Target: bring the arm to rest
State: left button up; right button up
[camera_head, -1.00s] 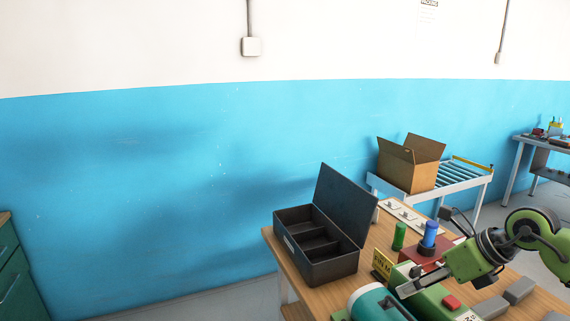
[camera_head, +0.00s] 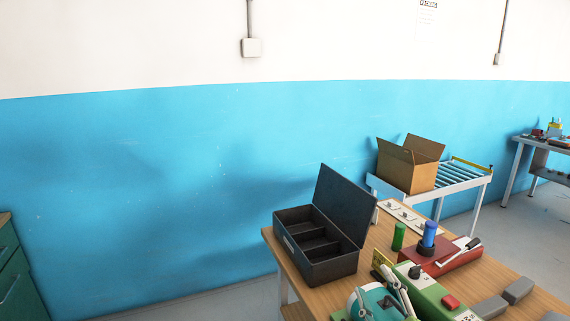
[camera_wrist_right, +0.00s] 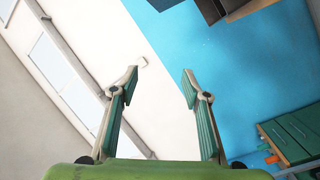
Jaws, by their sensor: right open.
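My right gripper (camera_head: 374,281) is at the bottom of the head view, in front of the table's near edge. Its pale fingers point up and stand apart. In the right wrist view the gripper (camera_wrist_right: 160,74) is open and empty, with the wall behind it and nothing between the fingers. The rest of the right arm is out of the head view. My left gripper is not in view.
The wooden table (camera_head: 382,236) carries an open black box (camera_head: 335,262), a green cylinder (camera_head: 398,236), a blue cylinder (camera_head: 430,233), a red device (camera_head: 455,257) and a green device (camera_head: 432,300). A cardboard box (camera_head: 407,168) stands on a roller stand behind.

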jog(key=s+d+f+m+g+h, duration=0.1)
jog(key=s+d+f+m+g, duration=0.15)
jog(key=s+f+g, duration=0.4)
jog(key=s+d+f+m+g+h, duration=0.15)
jog(key=s+f+m, duration=0.25)
jog(key=f, duration=0.6)
jog(key=s+a+f+m+g, duration=0.1)
jog(key=s+f+g, duration=0.15)
jog(key=s, duration=0.35)
jog(key=s+a+f+m+g+y, duration=0.1)
jog(key=s+f+g, duration=0.1)
jog(key=s+f, duration=0.35)
jog(key=s+a+f+g, duration=0.1)
jog(key=s+f+g, duration=0.15)
jog(key=s, duration=0.55)
notch_tip(320, 180, down, 25)
jog(key=g, duration=0.1)
jog(key=s+d+f, duration=0.2)
jog(key=s+f, duration=0.6)
jog(key=s, duration=0.1)
jog(key=s+d+f+g, duration=0.1)
jog(key=s+f, duration=0.8)
jog(key=shift+s+d+f+b, duration=0.2)
jog(key=shift+d+f+b, duration=0.05)
jog(key=shift+d+b, duration=0.15)
